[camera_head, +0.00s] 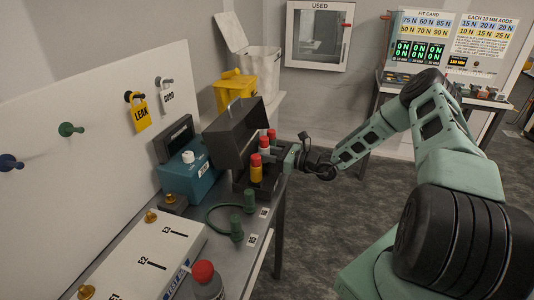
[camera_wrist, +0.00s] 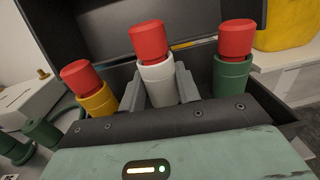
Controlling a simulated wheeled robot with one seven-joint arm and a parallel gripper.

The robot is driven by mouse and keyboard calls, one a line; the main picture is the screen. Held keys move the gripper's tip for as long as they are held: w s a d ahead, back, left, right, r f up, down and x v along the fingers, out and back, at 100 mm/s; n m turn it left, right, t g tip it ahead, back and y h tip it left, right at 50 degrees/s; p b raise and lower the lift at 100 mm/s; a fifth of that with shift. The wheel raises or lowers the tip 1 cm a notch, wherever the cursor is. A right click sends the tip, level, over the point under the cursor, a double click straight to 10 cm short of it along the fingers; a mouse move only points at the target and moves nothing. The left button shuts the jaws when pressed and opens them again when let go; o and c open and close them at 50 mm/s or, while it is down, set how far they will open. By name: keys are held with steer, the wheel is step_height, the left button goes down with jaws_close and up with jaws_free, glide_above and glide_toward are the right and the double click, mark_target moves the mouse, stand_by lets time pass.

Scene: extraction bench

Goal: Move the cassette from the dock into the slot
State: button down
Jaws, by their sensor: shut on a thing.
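A dark open case (camera_head: 235,130) on the bench holds three red-capped cylinders, one yellow (camera_head: 257,173), one white (camera_head: 264,153) and one green (camera_wrist: 231,76). I cannot tell which thing is called the cassette. My gripper (camera_wrist: 158,88) reaches into the case from its right side. Its grey fingers stand on either side of the white cylinder (camera_wrist: 158,82) and are shut on it. The white cylinder is upright between the yellow and green ones, and its lower end is hidden by my gripper. I cannot make out a labelled dock or slot.
A blue unit with a white cap (camera_head: 187,170) stands left of the case. A green hose (camera_head: 220,213) and a white panel marked E2 and E3 (camera_head: 135,255) lie nearer. A red-capped bottle (camera_head: 205,280) is at the front. The raised case lid stands behind the cylinders.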

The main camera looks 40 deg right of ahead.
steer(key=shift+f+b, duration=0.5)
steer(key=shift+f, duration=0.35)
steer(key=c, duration=0.9)
jaws_free()
steer(key=b+v, duration=0.4)
steer(key=v, duration=1.3)
steer(key=shift+s+d, duration=0.15)
steer(key=shift+s, duration=0.05)
